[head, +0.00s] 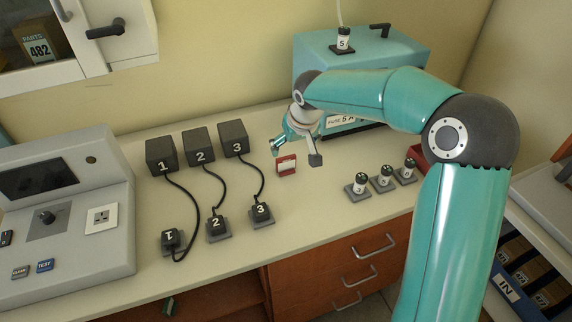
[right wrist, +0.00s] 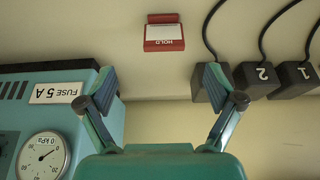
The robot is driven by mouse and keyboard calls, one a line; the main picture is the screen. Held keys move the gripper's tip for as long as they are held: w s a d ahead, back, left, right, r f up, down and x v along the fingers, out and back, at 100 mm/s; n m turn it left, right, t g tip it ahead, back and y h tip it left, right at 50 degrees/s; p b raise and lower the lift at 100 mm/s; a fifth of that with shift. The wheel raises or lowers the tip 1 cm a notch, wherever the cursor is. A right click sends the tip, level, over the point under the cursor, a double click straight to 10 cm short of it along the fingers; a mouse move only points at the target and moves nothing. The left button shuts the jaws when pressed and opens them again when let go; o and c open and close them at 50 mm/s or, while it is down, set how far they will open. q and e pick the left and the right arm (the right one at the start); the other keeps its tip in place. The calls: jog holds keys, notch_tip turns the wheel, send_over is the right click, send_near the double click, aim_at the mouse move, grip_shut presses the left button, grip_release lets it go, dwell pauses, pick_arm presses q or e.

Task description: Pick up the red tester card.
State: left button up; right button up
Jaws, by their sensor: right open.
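The red tester card (head: 286,164) is on the bench, right of the black box numbered 3. It has a white middle and red edges. In the right wrist view the card (right wrist: 164,38) is upside down, with the word HOLD on its red strip. My right gripper (head: 296,151) is open and empty beside the card in the head view. In the right wrist view its spread fingertips (right wrist: 160,76) are apart from the card, which lies beyond them and roughly centred between them. My left gripper is not in view.
Black boxes numbered 1, 2 and 3 (head: 234,138) with cabled plugs stand to the left. A teal machine labelled FUSE 5 A (head: 310,65) stands behind, close to my right gripper. Small numbered parts (head: 381,183) stand to the right. Bench in front of the card is clear.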

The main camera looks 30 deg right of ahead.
aim_at(287, 158)
jog(key=x, duration=0.4)
jog(key=shift+w+f, duration=0.15)
jog(key=shift+f, duration=0.1)
jog(key=shift+a+p+x, duration=0.1)
jog(key=shift+p+x, duration=0.4)
jog(key=shift+x, duration=0.85)
jog(key=shift+a+p+x, duration=0.15)
jog(key=shift+p+x, duration=0.3)
jog(key=shift+x, duration=0.9)
jog(key=shift+w+r, duration=0.1)
jog(key=shift+w, duration=0.05)
jog(key=shift+c, duration=0.2)
jog(key=c, duration=1)
